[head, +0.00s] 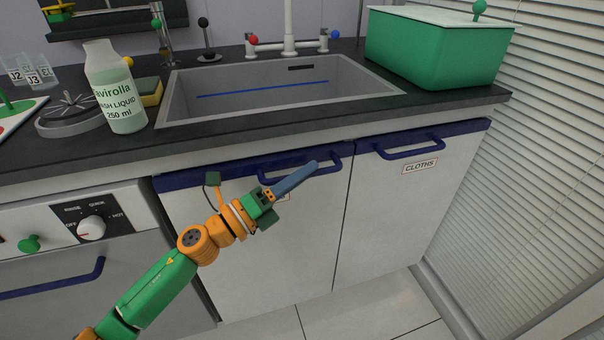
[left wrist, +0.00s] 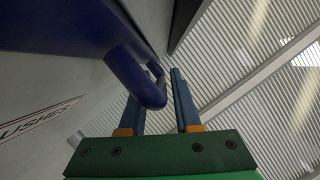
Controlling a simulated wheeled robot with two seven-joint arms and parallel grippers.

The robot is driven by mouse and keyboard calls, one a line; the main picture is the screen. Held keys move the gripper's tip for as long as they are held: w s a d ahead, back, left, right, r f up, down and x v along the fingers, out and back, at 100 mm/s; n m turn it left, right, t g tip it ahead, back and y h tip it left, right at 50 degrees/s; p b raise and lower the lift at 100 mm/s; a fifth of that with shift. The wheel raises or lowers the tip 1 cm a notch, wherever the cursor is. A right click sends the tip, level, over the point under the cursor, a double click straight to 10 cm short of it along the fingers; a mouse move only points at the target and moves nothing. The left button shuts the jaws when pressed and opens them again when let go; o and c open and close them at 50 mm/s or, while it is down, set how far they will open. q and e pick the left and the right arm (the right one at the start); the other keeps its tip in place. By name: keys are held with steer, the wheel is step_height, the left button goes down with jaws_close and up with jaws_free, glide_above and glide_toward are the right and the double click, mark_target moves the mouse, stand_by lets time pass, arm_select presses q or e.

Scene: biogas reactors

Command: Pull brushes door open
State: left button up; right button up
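The brushes door (head: 250,270) is the white cabinet door left of the cloths door and looks closed. Its blue loop handle (head: 333,169) is partly hidden by my left gripper (head: 313,166). The label is mostly hidden in the head view, but the left wrist view shows "USHES" on it (left wrist: 38,120). In the left wrist view my left gripper's blue fingers (left wrist: 166,78) are apart, and the handle (left wrist: 138,80) overlaps the left finger. I cannot tell whether the fingers touch the handle. My right gripper is not in view.
The cloths door (head: 395,210) with its own blue handle (head: 412,148) is at right. The dishwasher (head: 90,260) is at left. Above are the dark counter, sink (head: 270,90), wash liquid bottle (head: 115,90) and green box (head: 435,45). A slatted wall (head: 530,180) stands at right.

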arm_select(q)
jaws_close()
stand_by(1.2)
